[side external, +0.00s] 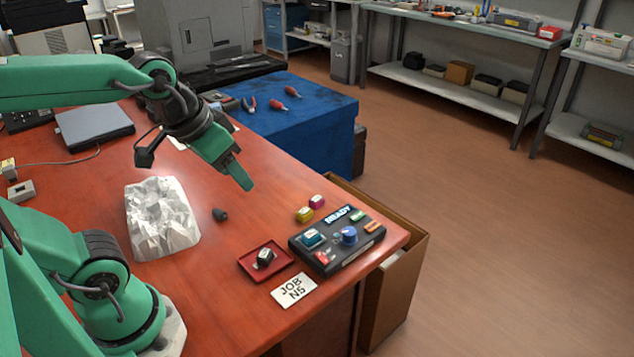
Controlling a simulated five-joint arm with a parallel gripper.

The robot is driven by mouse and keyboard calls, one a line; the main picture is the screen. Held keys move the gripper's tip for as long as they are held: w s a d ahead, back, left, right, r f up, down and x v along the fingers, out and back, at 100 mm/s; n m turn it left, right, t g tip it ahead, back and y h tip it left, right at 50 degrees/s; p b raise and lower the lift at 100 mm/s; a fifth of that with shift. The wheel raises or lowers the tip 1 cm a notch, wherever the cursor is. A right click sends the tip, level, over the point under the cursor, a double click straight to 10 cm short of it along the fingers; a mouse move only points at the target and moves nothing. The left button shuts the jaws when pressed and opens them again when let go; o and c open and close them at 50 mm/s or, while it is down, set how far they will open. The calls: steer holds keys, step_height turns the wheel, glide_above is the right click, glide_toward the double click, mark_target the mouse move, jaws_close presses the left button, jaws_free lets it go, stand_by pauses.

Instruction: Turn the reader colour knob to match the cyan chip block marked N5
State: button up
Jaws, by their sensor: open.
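The reader (334,256) is a dark box near the front right corner of the red-brown desk. Its display reads READY. A blue knob (349,236) stands on its top; its pointer setting is too small to read. A cyan block (312,238) sits on the reader's left part; any mark on it is unreadable.
A red tray (247,272) holding a dark block (265,258) lies left of the reader. Magenta (317,201) and yellow (305,214) blocks stand behind it. Crumpled white material (162,218) and a small dark object (220,214) lie further left. An open cardboard box (400,290) stands beyond the desk's right edge.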

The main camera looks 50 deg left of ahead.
steer(key=w+d+n+g, duration=0.1)
steer(key=w+d+g, duration=0.1)
steer(key=w, duration=0.5)
steer(key=n+g, duration=0.3)
steer(key=n, duration=0.1)
glide_above(349, 230)
step_height(349, 230, down, 14)
steer(key=shift+s+r, duration=0.1)
steer(key=shift+r, duration=0.15)
steer(key=shift+d+f, duration=0.15)
steer(key=shift+f, duration=0.1)
steer(key=shift+f, duration=0.15)
steer(key=shift+f, duration=3.7)
steer(key=c, duration=1)
